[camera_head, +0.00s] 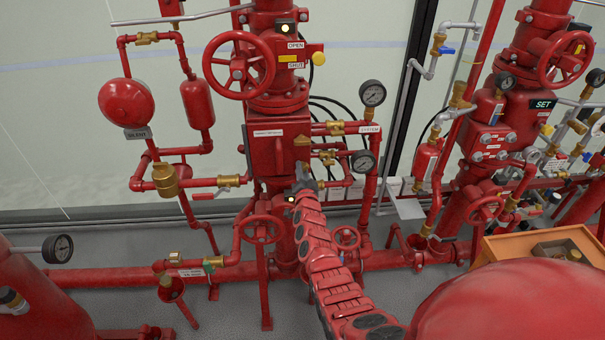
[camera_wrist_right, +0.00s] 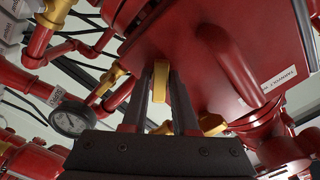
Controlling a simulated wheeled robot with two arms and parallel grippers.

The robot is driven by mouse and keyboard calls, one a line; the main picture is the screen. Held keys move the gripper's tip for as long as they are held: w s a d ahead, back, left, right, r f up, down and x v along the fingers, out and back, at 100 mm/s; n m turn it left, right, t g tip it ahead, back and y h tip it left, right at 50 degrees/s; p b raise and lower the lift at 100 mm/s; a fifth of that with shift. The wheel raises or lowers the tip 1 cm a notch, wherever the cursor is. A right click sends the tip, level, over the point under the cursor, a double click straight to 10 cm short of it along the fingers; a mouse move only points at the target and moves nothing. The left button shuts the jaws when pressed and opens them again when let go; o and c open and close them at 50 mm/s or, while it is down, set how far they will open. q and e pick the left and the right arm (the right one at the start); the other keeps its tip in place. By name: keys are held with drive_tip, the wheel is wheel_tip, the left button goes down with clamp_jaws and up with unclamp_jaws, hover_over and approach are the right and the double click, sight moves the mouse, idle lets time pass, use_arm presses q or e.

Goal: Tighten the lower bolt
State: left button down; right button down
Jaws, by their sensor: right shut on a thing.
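My right arm reaches up through the middle of the head view to the red valve body (camera_head: 267,155). My right gripper (camera_head: 303,178) is at the lower right side of that body. In the right wrist view, the right gripper (camera_wrist_right: 161,88) has its two fingers on either side of a brass-coloured piece (camera_wrist_right: 161,78) in front of the flat red face (camera_wrist_right: 205,75). I cannot tell for certain whether this piece is the lower bolt. In the head view the bolt is hidden or too small to make out. My left gripper is not in view.
Pressure gauges (camera_head: 363,161) and (camera_head: 372,93) stand to the right of the gripper, with brass fittings (camera_head: 327,154) close by. Red handwheels (camera_head: 262,229) and (camera_head: 347,237) sit below. An orange box (camera_head: 535,246) stands at the right. Grey floor is open below the pipes.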

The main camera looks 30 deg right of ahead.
drive_tip(key=shift+f+m+b, duration=0.2)
drive_tip(key=shift+m+b, duration=0.2)
drive_tip(key=shift+m, duration=0.6)
drive_tip(key=shift+r+m, duration=0.2)
drive_tip(key=shift+m, duration=0.1)
drive_tip(key=shift+d+f+m+b, duration=0.15)
drive_tip(key=shift+m+b, duration=0.55)
drive_tip(key=shift+m, duration=1)
